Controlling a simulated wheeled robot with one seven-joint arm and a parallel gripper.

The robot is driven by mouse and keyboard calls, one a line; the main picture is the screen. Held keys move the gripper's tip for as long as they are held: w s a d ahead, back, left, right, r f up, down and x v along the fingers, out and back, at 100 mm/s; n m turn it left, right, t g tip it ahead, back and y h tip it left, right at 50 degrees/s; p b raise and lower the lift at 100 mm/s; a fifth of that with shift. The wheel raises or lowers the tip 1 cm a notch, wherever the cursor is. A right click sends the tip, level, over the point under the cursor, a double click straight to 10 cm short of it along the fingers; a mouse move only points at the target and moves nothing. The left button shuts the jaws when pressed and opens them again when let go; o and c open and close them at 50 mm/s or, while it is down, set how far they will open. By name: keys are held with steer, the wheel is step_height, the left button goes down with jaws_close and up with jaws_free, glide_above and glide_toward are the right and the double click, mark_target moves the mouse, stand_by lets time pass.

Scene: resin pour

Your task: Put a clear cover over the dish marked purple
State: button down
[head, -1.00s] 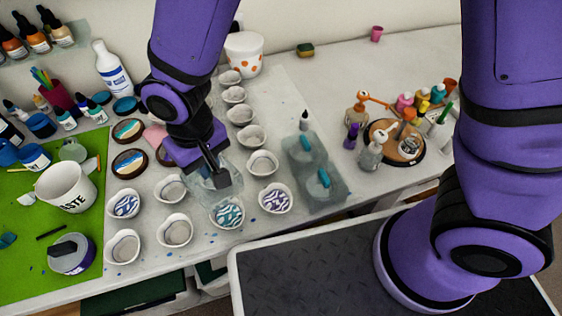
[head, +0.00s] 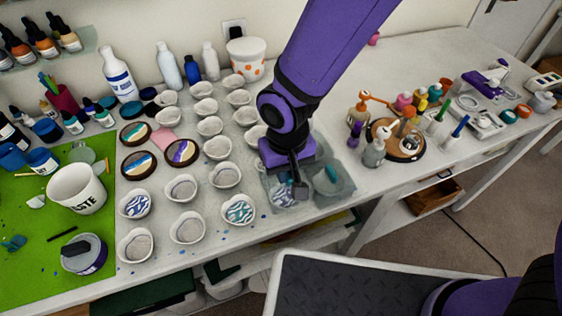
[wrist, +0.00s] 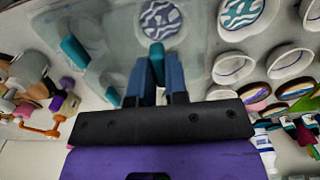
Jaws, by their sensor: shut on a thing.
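My gripper (head: 298,188) is shut on the teal handle of a clear cover (head: 278,192). In the wrist view my gripper (wrist: 158,58) holds that handle between its fingers. A dish with a purple wavy pattern (wrist: 160,20) shows through the clear cover; in the head view cover and gripper hide it. I cannot tell whether the cover rests on the table or hangs just above it. A dish with a teal pattern (head: 238,210) is uncovered to the left. Other clear covers with teal handles (head: 332,176) stand close on the right.
Several plain white dishes (head: 187,228) stand in rows to the left, with a blue-patterned dish (head: 135,204) among them. A paste tub (head: 77,190) stands on the green mat (head: 30,265). A round board with bottles (head: 398,140) is to the right. The table's front edge is close.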

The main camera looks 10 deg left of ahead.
steer(key=shift+f, duration=2)
steer(key=shift+f, duration=0.2)
steer(key=c, duration=1.1)
jaws_free()
steer(key=shift+o, duration=0.2)
step_height(320, 180, up, 11)
steer(key=shift+f, duration=0.1)
